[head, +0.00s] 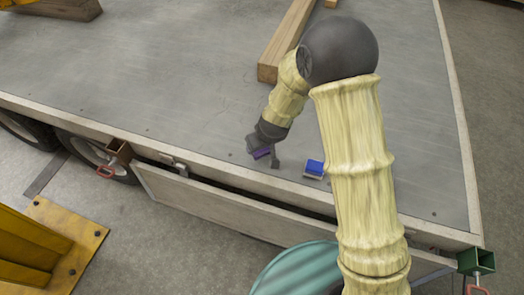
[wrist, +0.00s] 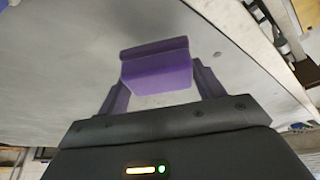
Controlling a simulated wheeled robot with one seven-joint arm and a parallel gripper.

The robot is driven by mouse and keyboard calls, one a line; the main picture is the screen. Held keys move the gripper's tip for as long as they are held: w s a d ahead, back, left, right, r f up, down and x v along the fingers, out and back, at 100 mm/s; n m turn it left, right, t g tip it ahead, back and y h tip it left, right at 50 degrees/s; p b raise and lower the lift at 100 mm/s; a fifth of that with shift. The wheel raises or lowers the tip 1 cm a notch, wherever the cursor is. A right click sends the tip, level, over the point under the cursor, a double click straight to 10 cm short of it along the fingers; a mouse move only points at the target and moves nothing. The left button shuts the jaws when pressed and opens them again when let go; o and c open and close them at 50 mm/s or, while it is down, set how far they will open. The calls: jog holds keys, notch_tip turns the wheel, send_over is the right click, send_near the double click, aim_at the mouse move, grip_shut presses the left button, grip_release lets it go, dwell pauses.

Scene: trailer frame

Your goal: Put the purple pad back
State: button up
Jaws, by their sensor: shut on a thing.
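The purple pad (wrist: 158,70) is held between the two fingers of my gripper (wrist: 160,92) in the wrist view. In the head view the purple pad (head: 262,153) shows as a small dark purple patch at my gripper (head: 262,158), low over the grey trailer deck near its front edge. Whether the pad touches the deck is hard to tell. My gripper is shut on it.
A blue pad on a pale base (head: 314,168) lies on the deck just right of my gripper. A wooden beam (head: 285,45) lies farther back. The deck (head: 150,85) left of my gripper is clear. A lowered side board (head: 220,200) hangs along the front edge.

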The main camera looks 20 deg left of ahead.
aim_at(262, 151)
jog(key=shift+f+b, duration=0.4)
jog(key=shift+f, duration=1.45)
jog(key=shift+c, duration=0.4)
jog(key=o, duration=1)
jog(key=shift+r, duration=0.1)
jog(key=p+v, duration=0.2)
jog(key=v, duration=0.9)
jog(key=shift+s+d+r, duration=0.1)
jog(key=shift+s+r, duration=0.05)
jog(key=shift+r, duration=0.25)
